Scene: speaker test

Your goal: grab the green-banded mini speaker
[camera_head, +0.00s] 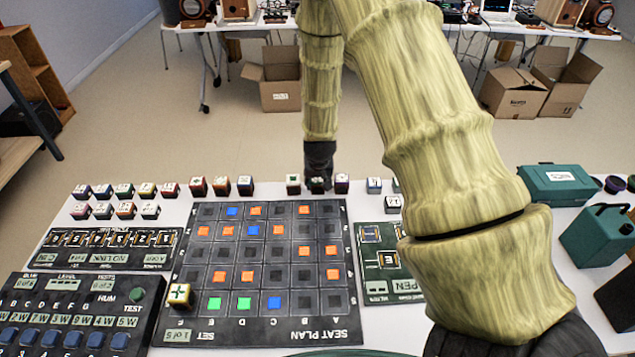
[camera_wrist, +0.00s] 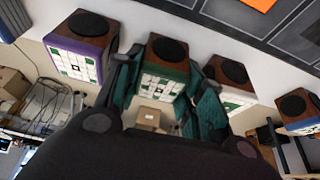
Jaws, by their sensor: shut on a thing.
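The green-banded mini speaker (camera_wrist: 163,75) is a small box with a brown top, a round black cone and a white-and-green patterned face. It sits between the teal fingers of my gripper (camera_wrist: 165,88) in the wrist view, and the gripper is shut on it. In the head view my gripper (camera_head: 318,168) comes down on this speaker (camera_head: 317,187) in the row behind the seat-plan board. Its lower part is hard to make out there. I cannot tell whether it still touches the table.
A blue-banded one (camera_wrist: 298,110) is farther right. The seat-plan board (camera_head: 262,328) lies in front. A teal case (camera_head: 560,185) stands at the right.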

